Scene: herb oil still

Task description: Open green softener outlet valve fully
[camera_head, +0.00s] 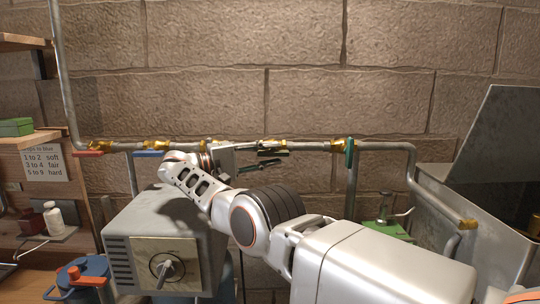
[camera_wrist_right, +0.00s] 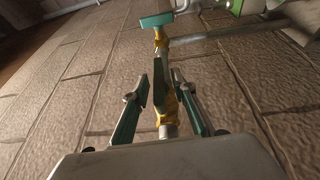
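A valve with a green handle (camera_head: 350,153) sits on the wall pipe right of centre in the head view. Its handle stands upright, across the pipe. In the right wrist view a teal handle (camera_wrist_right: 157,20) lies across the pipe beyond my fingers. My right gripper (camera_head: 264,155) is at the pipe left of that valve, its fingers pointing right. In the wrist view the gripper (camera_wrist_right: 163,98) is open, with a dark handle (camera_wrist_right: 158,94) and brass valve body between its fingers and gaps beside them. I cannot tell contact. My left gripper is out of view.
A red handle (camera_head: 88,153) and a blue handle (camera_head: 148,154) are on the pipe to the left. A grey box with a knob (camera_head: 165,267) stands below my right arm. A metal tank with a raised lid (camera_head: 505,145) is at the right.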

